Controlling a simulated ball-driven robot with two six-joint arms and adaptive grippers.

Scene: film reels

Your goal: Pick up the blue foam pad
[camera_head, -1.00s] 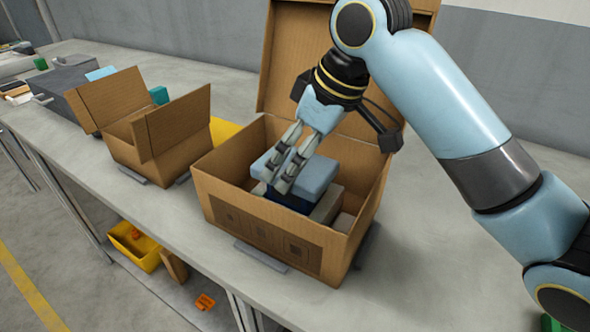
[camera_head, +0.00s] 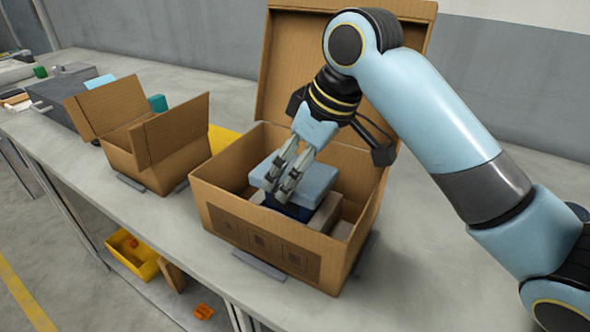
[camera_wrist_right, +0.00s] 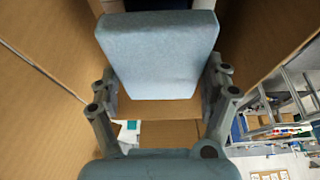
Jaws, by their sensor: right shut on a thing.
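The blue foam pad (camera_head: 314,182) is a light blue, flat block inside the large cardboard box (camera_head: 262,240). My right gripper (camera_head: 282,188) reaches down into the box from above and is shut on the pad. In the right wrist view the pad (camera_wrist_right: 160,55) sits between the two fingers (camera_wrist_right: 162,95), which touch its left and right edges. In the head view the pad is above a dark blue item (camera_head: 290,209) and a grey-beige block (camera_head: 326,212); I cannot tell whether it touches them. My left gripper is not in view.
The large box's lid stands open (camera_head: 335,75) behind the gripper, and its walls surround the pad closely. A smaller open cardboard box (camera_head: 160,160) stands to the left on the grey table (camera_head: 130,215). A yellow bin (camera_head: 133,255) is below the table.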

